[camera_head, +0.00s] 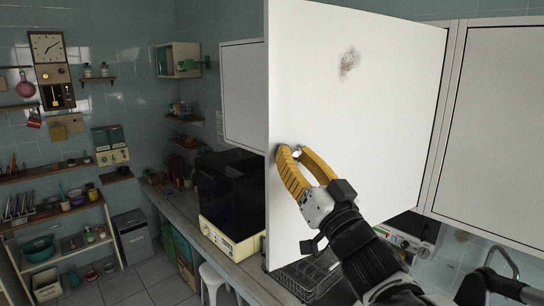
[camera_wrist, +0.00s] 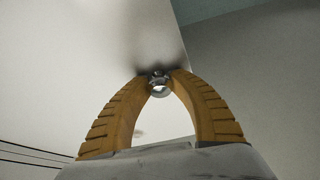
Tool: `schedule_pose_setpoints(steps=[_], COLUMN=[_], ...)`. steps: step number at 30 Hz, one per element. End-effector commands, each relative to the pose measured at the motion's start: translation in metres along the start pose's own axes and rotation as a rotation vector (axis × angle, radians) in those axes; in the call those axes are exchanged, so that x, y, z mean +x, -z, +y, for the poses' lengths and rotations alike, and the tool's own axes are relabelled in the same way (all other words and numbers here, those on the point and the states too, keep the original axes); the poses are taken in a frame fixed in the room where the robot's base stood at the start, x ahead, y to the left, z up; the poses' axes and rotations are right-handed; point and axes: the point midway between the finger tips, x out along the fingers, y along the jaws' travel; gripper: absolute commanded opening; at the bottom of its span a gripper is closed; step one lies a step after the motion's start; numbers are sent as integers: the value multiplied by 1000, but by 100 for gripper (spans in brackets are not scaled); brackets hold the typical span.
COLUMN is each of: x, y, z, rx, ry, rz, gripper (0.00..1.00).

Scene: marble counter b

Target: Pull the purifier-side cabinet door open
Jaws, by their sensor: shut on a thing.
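The white cabinet door (camera_head: 390,110) stands swung out from the wall cabinets and fills the middle of the head view. It has a dark smudge near its top. My gripper (camera_head: 297,152) is at the lower left part of the door, near its free edge. Its two yellow fingers are closed around a small metal knob, which shows between the fingertips in the wrist view (camera_wrist: 159,88). The door's face (camera_wrist: 75,60) fills the left of the wrist view. The cabinet's inside is hidden behind the door.
Closed cabinet doors flank it at left (camera_head: 242,95) and right (camera_head: 495,120). A white appliance (camera_head: 410,230), perhaps the purifier, hangs below on the right. A dish rack (camera_head: 312,278) and a dark-fronted appliance (camera_head: 230,195) sit on the counter. Open floor lies at left.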

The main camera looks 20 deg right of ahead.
Motion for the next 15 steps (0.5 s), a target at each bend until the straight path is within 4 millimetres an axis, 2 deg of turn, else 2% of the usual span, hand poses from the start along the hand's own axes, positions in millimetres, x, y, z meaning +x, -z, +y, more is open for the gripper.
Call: schedule_pose_setpoints(steps=[8,9,11,15], x=[1,1,1,0], y=[1,1,1,0], z=[0,0,0,0], rx=[1,1,1,1], ry=[1,1,1,0], rz=[2,2,1,1], gripper=[0,31,50,52])
